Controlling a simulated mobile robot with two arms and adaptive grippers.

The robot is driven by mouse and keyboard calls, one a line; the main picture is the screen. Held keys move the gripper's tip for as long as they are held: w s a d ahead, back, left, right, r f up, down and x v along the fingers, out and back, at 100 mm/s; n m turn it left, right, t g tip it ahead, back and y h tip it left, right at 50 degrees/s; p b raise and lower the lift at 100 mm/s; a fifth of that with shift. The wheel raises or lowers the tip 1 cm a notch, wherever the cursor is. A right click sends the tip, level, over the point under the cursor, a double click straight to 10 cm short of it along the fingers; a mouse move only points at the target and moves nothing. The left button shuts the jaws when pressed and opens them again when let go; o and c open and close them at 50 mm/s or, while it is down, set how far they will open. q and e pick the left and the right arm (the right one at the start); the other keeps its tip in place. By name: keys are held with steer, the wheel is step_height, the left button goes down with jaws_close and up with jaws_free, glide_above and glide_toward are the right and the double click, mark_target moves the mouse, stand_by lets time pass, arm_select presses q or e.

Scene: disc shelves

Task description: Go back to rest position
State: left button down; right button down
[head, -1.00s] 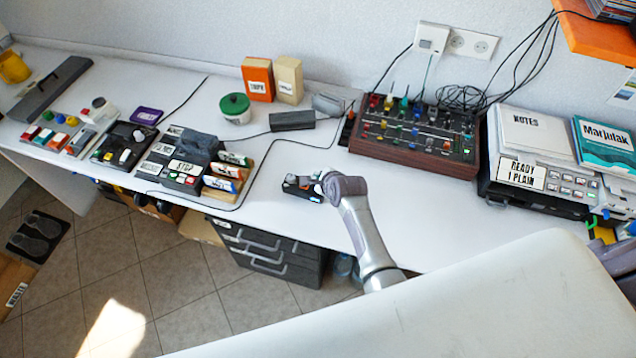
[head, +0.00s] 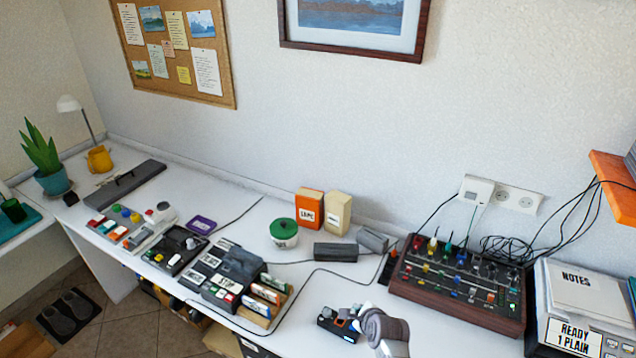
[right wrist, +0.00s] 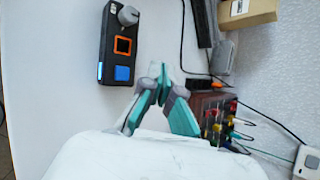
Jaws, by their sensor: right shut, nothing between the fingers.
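My right gripper (head: 355,314) shows low in the head view, just right of a small black device (head: 336,325) on the white desk. In the right wrist view its teal-tipped fingers (right wrist: 160,82) are closed together with nothing between them. There the black device (right wrist: 118,62) lies apart from the fingers, up and to the left, with a grey knob, an orange-framed square and a blue patch. My left gripper is in neither view.
A mixer with dark wooden sides (head: 455,310) stands to the right, with cables behind it. Button panels (head: 232,275) and card holders lie to the left. A green-lidded pot (head: 284,234) and boxes stand at the back. Bare desk lies around the device.

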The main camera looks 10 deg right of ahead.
steer(key=s+d+r+n+g, duration=0.15)
steer(key=s+r+n, duration=0.25)
steer(key=s+n, duration=0.6)
steer(key=s+d+r+n+g+h, duration=0.1)
steer(key=s+r+n+g, duration=0.1)
steer(key=s+r+n, duration=0.55)
steer(key=s+d+r+n+g, duration=0.1)
steer(key=s+r+n+g, duration=0.1)
steer(key=s+n, duration=1)
steer(key=s+f+m+g+b, duration=0.1)
steer(key=s+f+b, duration=0.2)
steer(key=f, duration=1.5)
steer(key=s+f+m+g+b, duration=0.15)
steer(key=f+b, duration=0.25)
steer(key=f, duration=1.4)
steer(key=s+d+f+b, duration=0.2)
steer(key=s+f+b, duration=0.2)
steer(key=s+f, duration=1.2)
steer(key=shift+s+d+f+n, duration=0.15)
steer(key=shift+d+f+n, duration=0.2)
steer(key=shift+f, duration=0.6)
